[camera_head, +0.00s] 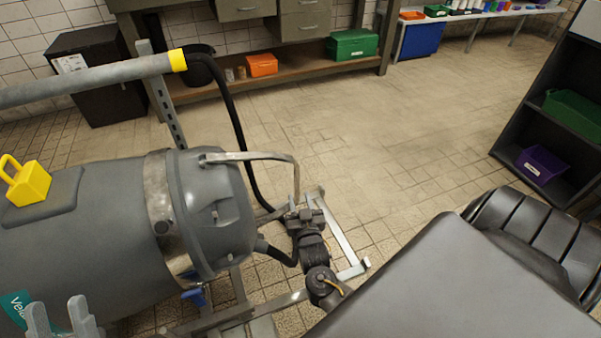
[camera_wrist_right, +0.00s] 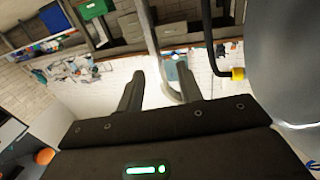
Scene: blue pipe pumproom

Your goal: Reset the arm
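My left gripper (camera_head: 57,303) shows at the bottom left corner of the head view, with two grey fingers apart and nothing visible between them. My right gripper (camera_head: 305,199) is near the middle of the head view, beside the end of the curved metal handle (camera_head: 255,156) of a large grey vacuum tank (camera_head: 100,235). In the right wrist view its two dark fingers (camera_wrist_right: 160,82) are apart. The handle (camera_wrist_right: 153,40) passes between or just beyond them; I cannot tell whether it touches. My right wrist and forearm reach up from the lower edge.
A hose pipe with a yellow collar (camera_head: 178,60) runs above the tank. A metal cart frame (camera_head: 345,245) lies under my right gripper. A workbench (camera_head: 285,80) stands behind, a dark shelf (camera_head: 515,125) at right. The tiled floor (camera_head: 380,140) between is clear.

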